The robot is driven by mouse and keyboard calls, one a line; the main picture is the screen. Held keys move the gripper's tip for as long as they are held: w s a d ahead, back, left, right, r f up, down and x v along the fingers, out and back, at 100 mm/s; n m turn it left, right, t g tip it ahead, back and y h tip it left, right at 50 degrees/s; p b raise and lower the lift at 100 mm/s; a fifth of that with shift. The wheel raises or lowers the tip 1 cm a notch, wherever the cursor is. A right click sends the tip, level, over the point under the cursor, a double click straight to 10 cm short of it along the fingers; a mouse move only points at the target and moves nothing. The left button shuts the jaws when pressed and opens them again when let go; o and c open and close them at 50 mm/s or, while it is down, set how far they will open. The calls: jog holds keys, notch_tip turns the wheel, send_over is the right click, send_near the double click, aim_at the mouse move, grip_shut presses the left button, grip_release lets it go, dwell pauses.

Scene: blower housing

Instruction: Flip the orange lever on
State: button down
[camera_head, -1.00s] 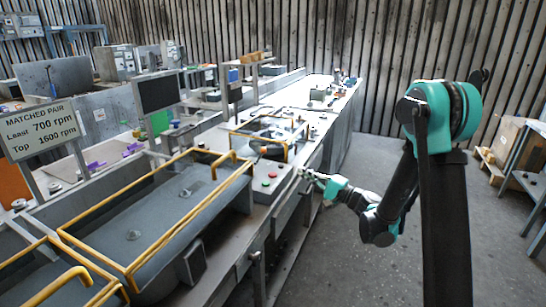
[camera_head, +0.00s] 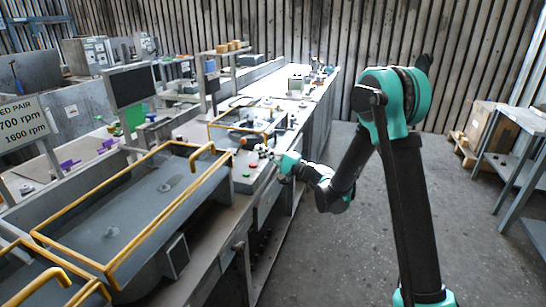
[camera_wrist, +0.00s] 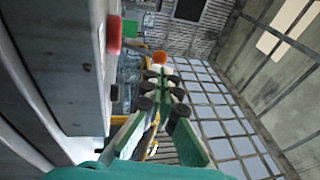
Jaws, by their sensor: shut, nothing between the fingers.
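The orange lever's round orange tip (camera_wrist: 159,57) shows in the wrist view just beyond my fingertips. In the head view a small orange-red knob (camera_head: 243,141), perhaps the same lever, stands left of my gripper. My gripper (camera_head: 262,150) is at the edge of the control bench by the button box. In the wrist view my gripper (camera_wrist: 158,78) has its fingers together and empty.
A red button (camera_head: 252,165) and a green button (camera_head: 246,174) sit on the box near my gripper. The red button (camera_wrist: 113,35) is close on the left in the wrist view. Yellow rails (camera_head: 120,262) guard the bench.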

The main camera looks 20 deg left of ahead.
aim_at(240, 147)
jog(key=shift+x, duration=2.05)
jog(key=shift+r, duration=0.1)
jog(key=shift+a+r+h, duration=0.15)
jog(key=shift+a+h, duration=0.05)
jog(key=shift+h, duration=0.2)
